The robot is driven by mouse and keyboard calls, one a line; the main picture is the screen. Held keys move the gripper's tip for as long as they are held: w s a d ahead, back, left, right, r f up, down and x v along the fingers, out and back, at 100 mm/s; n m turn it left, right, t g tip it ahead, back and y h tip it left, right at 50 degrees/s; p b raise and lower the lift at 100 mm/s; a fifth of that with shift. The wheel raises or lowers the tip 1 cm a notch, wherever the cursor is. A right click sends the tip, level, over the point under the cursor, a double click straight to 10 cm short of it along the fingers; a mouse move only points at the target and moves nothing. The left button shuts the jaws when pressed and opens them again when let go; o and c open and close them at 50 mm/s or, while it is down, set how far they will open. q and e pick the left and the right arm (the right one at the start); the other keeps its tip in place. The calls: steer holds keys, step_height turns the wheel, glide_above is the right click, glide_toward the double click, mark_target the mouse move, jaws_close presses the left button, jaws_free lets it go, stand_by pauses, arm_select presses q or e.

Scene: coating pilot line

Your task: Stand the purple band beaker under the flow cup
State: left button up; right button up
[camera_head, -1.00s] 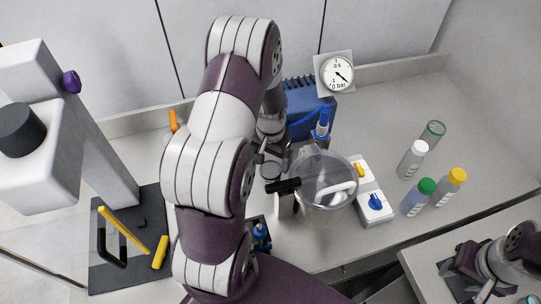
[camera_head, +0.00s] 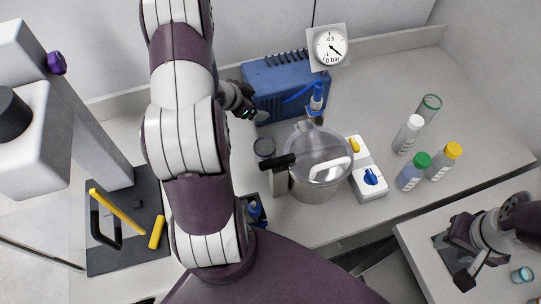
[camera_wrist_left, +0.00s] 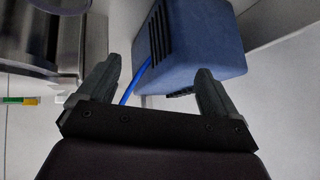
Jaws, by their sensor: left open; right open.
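I cannot make out a purple band on any beaker, nor surely pick out the flow cup. My left gripper (camera_head: 246,110) is at the front left of the blue box (camera_head: 285,85), behind that vessel. In the left wrist view my left gripper (camera_wrist_left: 155,82) is open with nothing between its fingers, and the blue box (camera_wrist_left: 190,45) lies beyond them. My right gripper (camera_head: 460,268) is open over the right-hand table. My left arm hides part of the bench.
Several bottles (camera_head: 412,172) stand at the right of the bench. A white control box (camera_head: 369,180) is beside the pot. A small teal-rimmed cup (camera_head: 522,274) is on the right table. A white stand (camera_head: 85,120) with a purple knob (camera_head: 57,63) rises at left.

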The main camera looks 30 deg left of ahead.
arm_select(q)
steer(key=s+a+f+m+t+h, duration=0.1)
steer(key=s+a+f+h, duration=0.1)
steer(key=s+f+h, duration=0.15)
steer(key=m+t+h, duration=0.2)
steer(key=h, duration=0.2)
glide_toward(274, 146)
steer(key=b+x, duration=0.4)
steer(key=x, duration=0.4)
steer(key=shift+w+d+f, duration=0.1)
steer(key=shift+w+d, duration=0.05)
steer(key=shift+d, duration=0.15)
steer(key=shift+w, duration=0.2)
steer(key=shift+a, duration=0.1)
steer(key=c, duration=0.3)
steer(key=shift+s, duration=0.2)
steer(key=c, duration=1)
steer(key=shift+c, duration=0.7)
steer(key=shift+w, duration=0.15)
arm_select(e)
steer(key=f, duration=0.3)
steer(key=shift+s+f, duration=0.25)
steer(key=shift+s, duration=0.05)
